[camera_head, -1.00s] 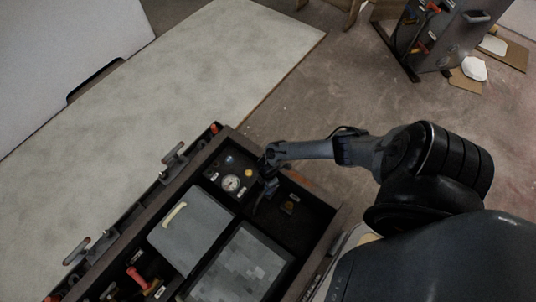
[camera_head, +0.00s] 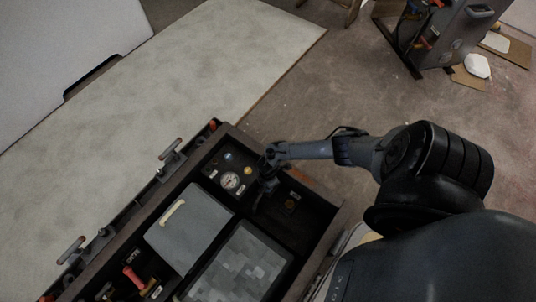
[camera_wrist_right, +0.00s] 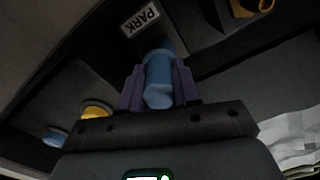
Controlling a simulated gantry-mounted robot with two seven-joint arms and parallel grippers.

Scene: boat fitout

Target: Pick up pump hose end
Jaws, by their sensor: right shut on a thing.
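The pump hose end shows in the right wrist view as a blue rounded cylinder (camera_wrist_right: 158,92). It sits between the two purple fingers of my right gripper (camera_wrist_right: 158,72), which are shut on it. A label reading PARK (camera_wrist_right: 141,21) is on the surface just beyond it. Whether the hose end is still seated there cannot be told. In the head view my right gripper (camera_head: 266,182) reaches into the dark open box (camera_head: 318,214), beside the round gauge (camera_head: 230,181). The hose end is too dark to make out there. My left gripper is not in view.
A grey lidded panel with a pale handle (camera_head: 173,213) and a mottled grey panel (camera_head: 243,264) lie in the box beside the gripper. The right wrist view shows a yellow cap (camera_wrist_right: 96,109), a blue cap (camera_wrist_right: 55,136) and a yellow fitting (camera_wrist_right: 250,7) nearby.

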